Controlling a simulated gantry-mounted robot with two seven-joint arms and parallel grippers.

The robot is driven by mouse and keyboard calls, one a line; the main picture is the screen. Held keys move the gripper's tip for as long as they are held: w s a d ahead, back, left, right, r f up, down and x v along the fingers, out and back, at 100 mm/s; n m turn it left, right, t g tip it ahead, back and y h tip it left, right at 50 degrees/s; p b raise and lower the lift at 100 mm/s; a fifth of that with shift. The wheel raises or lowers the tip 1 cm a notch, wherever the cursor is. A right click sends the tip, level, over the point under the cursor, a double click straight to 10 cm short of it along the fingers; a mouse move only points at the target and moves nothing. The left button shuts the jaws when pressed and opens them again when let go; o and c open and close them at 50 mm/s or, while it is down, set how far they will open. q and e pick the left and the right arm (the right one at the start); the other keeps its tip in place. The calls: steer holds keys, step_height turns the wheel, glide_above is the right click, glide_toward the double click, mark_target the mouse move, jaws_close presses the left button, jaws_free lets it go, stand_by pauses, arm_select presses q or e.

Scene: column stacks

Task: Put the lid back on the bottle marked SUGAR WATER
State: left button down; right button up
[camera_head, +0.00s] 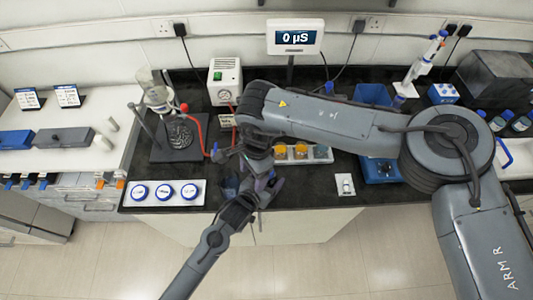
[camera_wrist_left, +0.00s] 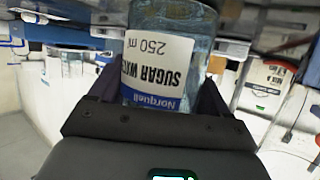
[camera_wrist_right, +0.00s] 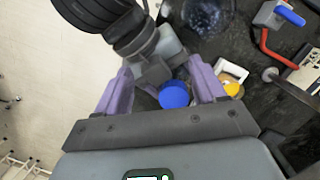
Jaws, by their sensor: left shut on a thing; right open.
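The SUGAR WATER bottle (camera_wrist_left: 160,55) is clear, with a white and blue label that reads upside down in the left wrist view. My left gripper (camera_wrist_left: 158,90) is shut on it. A round blue lid (camera_wrist_right: 173,95) shows in the right wrist view, between the purple fingers of my right gripper (camera_wrist_right: 160,82), which is open. The lid is beside my left gripper's grey parts. I cannot tell whether it sits on the bottle's neck. In the head view both grippers meet near the bench's front edge, and the bottle and lid are hidden there.
A white plate with several blue-ringed discs (camera_head: 165,193) lies at the front left. A stand with a flask (camera_head: 158,95) and red hose is behind it. A tray with amber jars (camera_head: 301,152) lies behind my arms. A blue device (camera_head: 381,169) stands to the right.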

steer(key=w+d+r+n, duration=0.1)
steer(key=n, duration=0.1)
steer(key=w+d+r+n+t+h, duration=0.1)
steer(key=n, duration=0.1)
steer(key=w+d+r+n, duration=0.1)
steer(key=d+n, duration=0.1)
steer(key=n, duration=0.1)
steer(key=shift+h, duration=0.3)
steer(key=shift+w+a+r+t, duration=0.1)
steer(key=shift+w+r+t, duration=0.2)
steer(key=shift+r, duration=0.3)
steer(key=shift+f, duration=4)
steer(key=shift+c, duration=0.3)
